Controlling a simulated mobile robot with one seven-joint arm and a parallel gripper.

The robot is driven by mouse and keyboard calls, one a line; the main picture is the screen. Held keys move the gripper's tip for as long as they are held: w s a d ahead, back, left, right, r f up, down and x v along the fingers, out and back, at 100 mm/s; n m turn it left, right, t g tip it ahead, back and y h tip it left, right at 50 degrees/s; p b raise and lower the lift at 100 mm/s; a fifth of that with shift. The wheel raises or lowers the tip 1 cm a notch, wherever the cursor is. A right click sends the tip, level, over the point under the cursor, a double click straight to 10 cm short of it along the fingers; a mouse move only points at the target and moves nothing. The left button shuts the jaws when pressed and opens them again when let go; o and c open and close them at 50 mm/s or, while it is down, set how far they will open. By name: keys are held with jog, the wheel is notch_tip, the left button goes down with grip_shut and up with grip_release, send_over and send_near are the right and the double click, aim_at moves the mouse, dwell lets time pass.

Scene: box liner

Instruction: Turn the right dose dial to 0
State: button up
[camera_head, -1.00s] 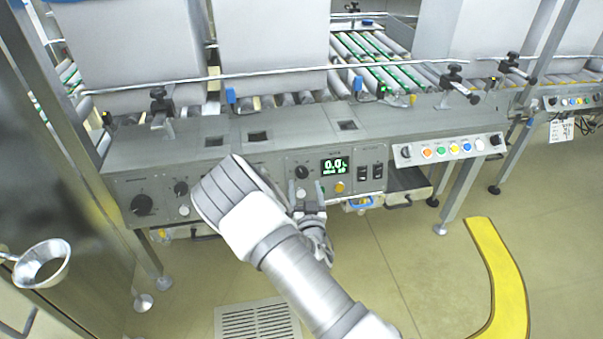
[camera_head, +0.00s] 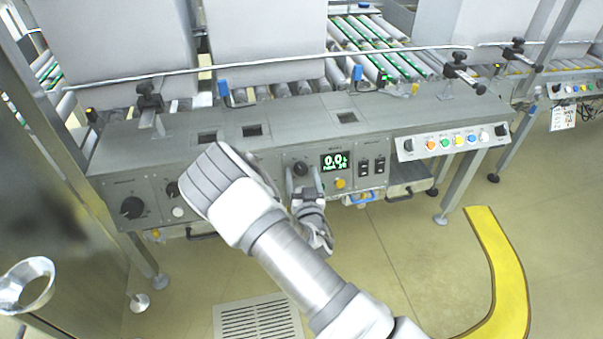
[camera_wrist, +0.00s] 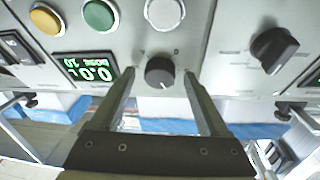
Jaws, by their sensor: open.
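The right dose dial (camera_head: 300,168) is a small black round knob on the grey panel, left of a green-lit display (camera_head: 335,161) reading 0.0 with a smaller, unclear second line. The dial (camera_wrist: 159,72) shows between my fingers in the wrist view, with a pale mark near its edge. My gripper (camera_wrist: 159,76) is open, one finger on each side of the dial, with a gap on both sides. Whether the fingertips reach past its front face I cannot tell. In the head view my gripper (camera_head: 303,182) partly covers the panel below the dial.
A larger black dial (camera_head: 132,207) sits on the left panel section. A yellow button (camera_head: 339,183) is below the display, with black switches (camera_head: 372,167) to its right. A black selector knob (camera_wrist: 273,48) lies right of my fingers in the wrist view. My arm hides the panel's middle.

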grip_shut()
dwell(0.4)
jog(key=shift+n, duration=0.3)
